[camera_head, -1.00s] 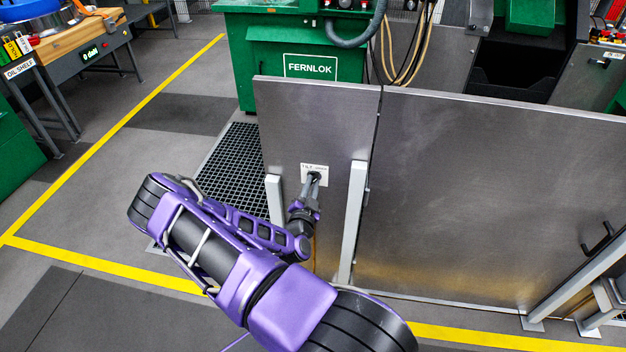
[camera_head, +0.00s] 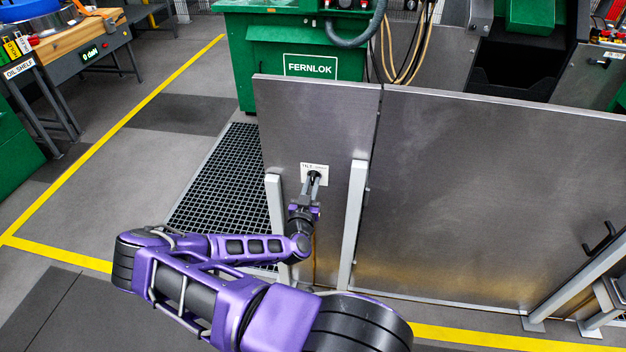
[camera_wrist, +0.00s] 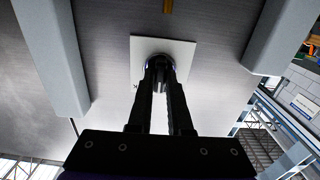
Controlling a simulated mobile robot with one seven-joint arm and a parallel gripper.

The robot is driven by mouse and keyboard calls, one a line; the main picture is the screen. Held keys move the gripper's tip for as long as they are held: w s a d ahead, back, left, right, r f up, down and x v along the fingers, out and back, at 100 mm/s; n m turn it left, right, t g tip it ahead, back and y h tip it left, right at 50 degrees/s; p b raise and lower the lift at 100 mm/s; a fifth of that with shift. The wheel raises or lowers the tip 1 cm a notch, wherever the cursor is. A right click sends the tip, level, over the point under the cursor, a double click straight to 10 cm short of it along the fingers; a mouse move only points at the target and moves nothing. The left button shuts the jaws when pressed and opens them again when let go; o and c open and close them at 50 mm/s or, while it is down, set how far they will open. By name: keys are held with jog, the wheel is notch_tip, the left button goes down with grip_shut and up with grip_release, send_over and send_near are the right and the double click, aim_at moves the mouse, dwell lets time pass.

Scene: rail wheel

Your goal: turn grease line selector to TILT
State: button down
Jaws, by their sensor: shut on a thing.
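The grease line selector is a small dark knob (camera_wrist: 160,64) on a white label plate (camera_head: 322,169), mounted on the grey metal panel (camera_head: 310,120). The plate also shows in the wrist view (camera_wrist: 184,52). TILT can be made out at the plate's upper left in the head view; the other lettering is too small to read. My gripper (camera_head: 314,177) reaches the panel from the front. Its two fingers are shut on the knob (camera_wrist: 160,78) in the wrist view. The fingers hide most of the knob, so I cannot tell which way its pointer faces.
Two light grey posts stand left (camera_head: 275,215) and right (camera_head: 353,220) of the plate, close to my wrist. A wider metal panel (camera_head: 490,200) continues to the right. A floor grating (camera_head: 225,185) and open floor lie to the left.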

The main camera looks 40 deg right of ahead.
jog(key=shift+f+n+b, duration=0.1)
jog(key=shift+n+b, duration=0.25)
jog(key=shift+n, duration=1.85)
jog(key=shift+f+n+b, duration=0.1)
jog(key=shift+n+b, duration=0.35)
jog(key=shift+n, duration=0.35)
jog(key=n, duration=0.2)
jog(key=shift+n+b, duration=0.3)
jog(key=shift+b, duration=0.05)
jog(key=c, duration=0.7)
grip_release()
jog(key=shift+r, duration=0.2)
jog(key=shift+a, duration=0.1)
